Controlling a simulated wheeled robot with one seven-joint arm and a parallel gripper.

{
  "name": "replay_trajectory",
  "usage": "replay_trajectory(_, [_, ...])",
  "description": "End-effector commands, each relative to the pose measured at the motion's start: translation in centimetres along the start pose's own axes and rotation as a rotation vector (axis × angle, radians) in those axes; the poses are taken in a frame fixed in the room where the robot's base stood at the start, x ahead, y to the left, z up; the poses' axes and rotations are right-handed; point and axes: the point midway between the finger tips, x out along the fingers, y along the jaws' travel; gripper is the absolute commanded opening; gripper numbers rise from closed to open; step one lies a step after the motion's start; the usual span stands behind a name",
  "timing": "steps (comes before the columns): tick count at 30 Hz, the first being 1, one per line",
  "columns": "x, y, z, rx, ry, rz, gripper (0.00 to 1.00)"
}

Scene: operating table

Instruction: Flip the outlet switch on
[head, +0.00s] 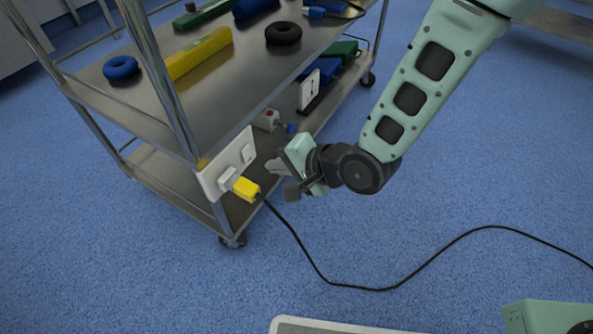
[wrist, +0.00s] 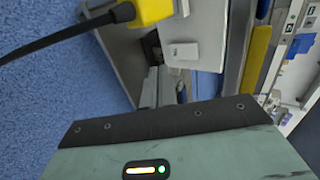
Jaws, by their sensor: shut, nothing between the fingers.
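The white outlet panel (head: 212,178) is fixed upright at the near corner of the cart. Its small white switch (head: 247,153) is on the right part of the panel. In the wrist view the switch (wrist: 182,53) is just beyond the fingertips (wrist: 166,76), and the yellow plug (wrist: 152,10) is at upper left. I cannot tell whether the fingers touch the switch.
The metal cart (head: 135,97) holds a blue ring (head: 121,68), a black ring (head: 283,33) and a yellow bar (head: 200,53) on top. The black cord (head: 360,288) trails over the open blue floor.

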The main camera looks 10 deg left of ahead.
Motion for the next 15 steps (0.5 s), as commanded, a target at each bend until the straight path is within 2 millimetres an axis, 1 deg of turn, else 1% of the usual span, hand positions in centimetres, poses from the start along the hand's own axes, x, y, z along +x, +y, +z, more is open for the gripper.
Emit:
replay_trajectory(1, [1.3,0.4,0.1,-0.001,-0.001,0.000,0.00])
replay_trajectory(3, [2.2,-0.4,0.1,-0.004,0.000,-0.003,0.00])
replay_trajectory(6, [3.2,-1.0,0.1,-0.002,-0.001,-0.001,0.00])
replay_trajectory(10, [4.0,-1.6,0.0,-0.001,0.000,0.001,0.00])
replay_trajectory(15, [4.2,-1.9,0.0,0.000,0.000,0.001,0.00])
